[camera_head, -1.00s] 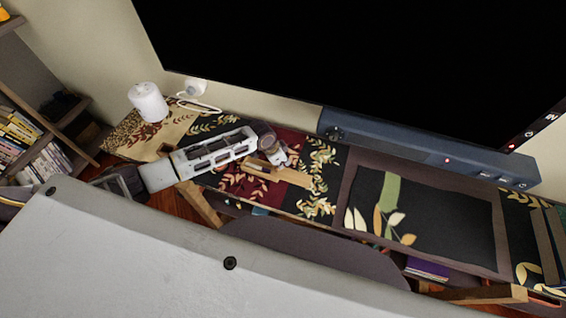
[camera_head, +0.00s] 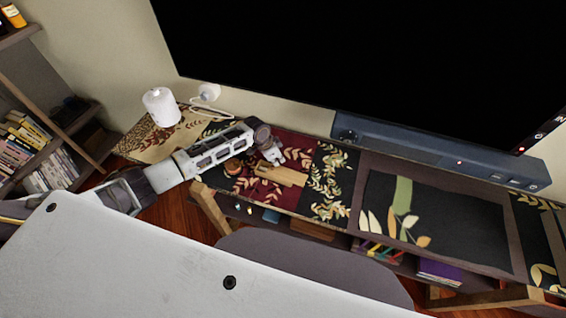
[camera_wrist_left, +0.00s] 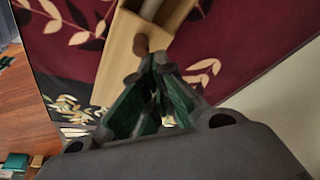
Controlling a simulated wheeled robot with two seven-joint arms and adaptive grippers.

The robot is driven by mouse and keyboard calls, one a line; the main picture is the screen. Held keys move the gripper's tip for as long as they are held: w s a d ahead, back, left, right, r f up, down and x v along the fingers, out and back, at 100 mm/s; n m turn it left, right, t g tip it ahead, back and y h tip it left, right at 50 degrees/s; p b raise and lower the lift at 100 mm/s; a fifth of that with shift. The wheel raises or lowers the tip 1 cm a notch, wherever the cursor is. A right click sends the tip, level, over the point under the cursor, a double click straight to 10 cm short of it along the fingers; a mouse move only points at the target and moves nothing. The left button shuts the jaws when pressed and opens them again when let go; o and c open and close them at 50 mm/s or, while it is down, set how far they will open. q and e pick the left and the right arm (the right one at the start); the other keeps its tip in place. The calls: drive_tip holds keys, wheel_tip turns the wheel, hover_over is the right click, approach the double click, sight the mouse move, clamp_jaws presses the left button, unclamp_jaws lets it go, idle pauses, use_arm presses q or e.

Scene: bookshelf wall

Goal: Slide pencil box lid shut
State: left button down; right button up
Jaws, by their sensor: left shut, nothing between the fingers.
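The wooden pencil box (camera_head: 283,174) lies on the dark red part of the desk cloth in the head view. In the left wrist view, part of its inside shows open at the top. The pale wooden lid (camera_wrist_left: 120,62) with a round brown knob (camera_wrist_left: 142,43) runs down and left from this opening. My left gripper (camera_head: 274,158) is at the box's back-left side. In the left wrist view its green-padded fingers (camera_wrist_left: 156,66) are closed and empty, close to the knob. I cannot tell whether they touch it. My right gripper is out of view.
A small brown round object (camera_head: 233,167) stands left of the box, near my left arm. A white cylinder (camera_head: 161,107) stands at the desk's left end. A blue-grey bar (camera_head: 440,160) lies under the big black screen (camera_head: 370,60). The dark mat (camera_head: 440,220) to the right is clear.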

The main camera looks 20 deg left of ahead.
use_arm(q)
drive_tip(key=a, duration=0.5)
drive_tip(key=shift+w+a, duration=0.2)
drive_tip(key=shift+d, duration=0.1)
